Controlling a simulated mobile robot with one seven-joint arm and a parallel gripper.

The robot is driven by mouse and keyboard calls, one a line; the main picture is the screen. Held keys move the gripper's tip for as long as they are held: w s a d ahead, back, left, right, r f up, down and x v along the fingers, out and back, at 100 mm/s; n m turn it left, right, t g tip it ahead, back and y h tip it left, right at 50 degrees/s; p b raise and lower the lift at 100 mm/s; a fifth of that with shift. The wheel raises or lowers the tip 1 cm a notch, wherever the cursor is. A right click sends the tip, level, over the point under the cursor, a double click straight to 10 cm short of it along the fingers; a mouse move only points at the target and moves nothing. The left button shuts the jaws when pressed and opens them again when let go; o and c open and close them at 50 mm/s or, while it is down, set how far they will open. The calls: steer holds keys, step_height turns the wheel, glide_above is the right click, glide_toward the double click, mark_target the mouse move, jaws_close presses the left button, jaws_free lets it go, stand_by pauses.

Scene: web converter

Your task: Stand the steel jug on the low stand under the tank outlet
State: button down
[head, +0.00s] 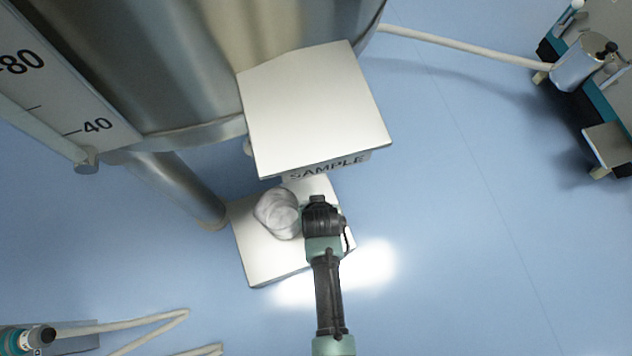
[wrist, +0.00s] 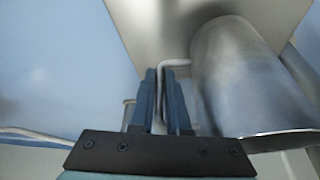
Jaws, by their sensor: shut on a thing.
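The steel jug (head: 276,212) is over the low white stand (head: 262,264) in the head view, near its back edge. I cannot tell whether its base touches the stand. My gripper (head: 319,204) is at the jug's right side. In the wrist view, my gripper (wrist: 166,82) is shut on the jug's thin handle (wrist: 176,63), and the jug's body (wrist: 240,80) fills the right. The steel tank (head: 190,60) rises behind. A white shelf marked SAMPLE (head: 315,110) projects above the stand's back part. The tank outlet itself is not clearly visible.
A steel tank leg (head: 180,190) stands left of the low stand. A pale hose (head: 465,44) runs right towards a bench with a metal canister (head: 580,68). Another hose lies at the lower left. The blue floor right of the stand is clear.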

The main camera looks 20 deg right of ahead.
mark_target(290, 213)
steer(key=shift+w+f+b, duration=0.1)
steer(key=shift+f+b, duration=1)
steer(key=shift+f, duration=0.55)
steer(key=shift+f, duration=0.2)
steer(key=c, duration=0.9)
jaws_free()
steer(key=shift+r, duration=0.15)
